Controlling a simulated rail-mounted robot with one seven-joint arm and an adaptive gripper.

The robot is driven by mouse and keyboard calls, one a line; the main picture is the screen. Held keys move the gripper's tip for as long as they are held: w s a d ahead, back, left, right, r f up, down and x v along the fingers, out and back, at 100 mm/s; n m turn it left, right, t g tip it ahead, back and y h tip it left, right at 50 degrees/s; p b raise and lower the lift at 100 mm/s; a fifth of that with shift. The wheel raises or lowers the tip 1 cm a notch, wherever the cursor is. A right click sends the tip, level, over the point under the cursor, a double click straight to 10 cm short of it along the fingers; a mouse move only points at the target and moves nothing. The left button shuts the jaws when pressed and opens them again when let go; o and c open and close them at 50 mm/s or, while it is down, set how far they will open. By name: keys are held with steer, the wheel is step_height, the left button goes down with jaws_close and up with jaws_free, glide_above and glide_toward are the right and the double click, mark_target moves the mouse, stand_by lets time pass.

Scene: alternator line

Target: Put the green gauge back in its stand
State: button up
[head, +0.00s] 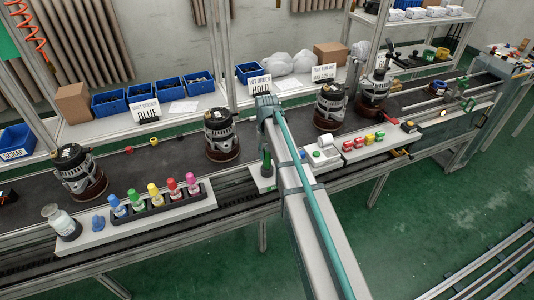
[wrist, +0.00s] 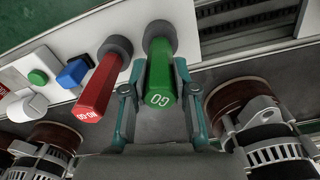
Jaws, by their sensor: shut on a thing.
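The green gauge (wrist: 159,80), marked GO, is between the two fingers of my gripper (wrist: 154,88) in the wrist view, and the gripper is shut on it. A round grey collar (wrist: 160,32) shows at its far end, over the white plate; I cannot tell whether the gauge is seated there or just above. The red gauge (wrist: 97,88), marked NO-GO, is close on the left, with a similar grey collar (wrist: 116,48). In the head view a dark green upright shape (head: 266,162), probably the gauge, shows beside my arm, which hides most of the gripper and the red gauge.
A blue button (wrist: 74,73) and a green button (wrist: 38,77) are left of the red gauge. Alternators flank the gripper at left (wrist: 45,150) and right (wrist: 255,115), the right one close. A rack of coloured bottles (head: 155,203) stands left in the head view.

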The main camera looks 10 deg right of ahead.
steer(key=shift+f, duration=0.1)
steer(key=o, duration=1.1)
steer(key=shift+c, duration=0.2)
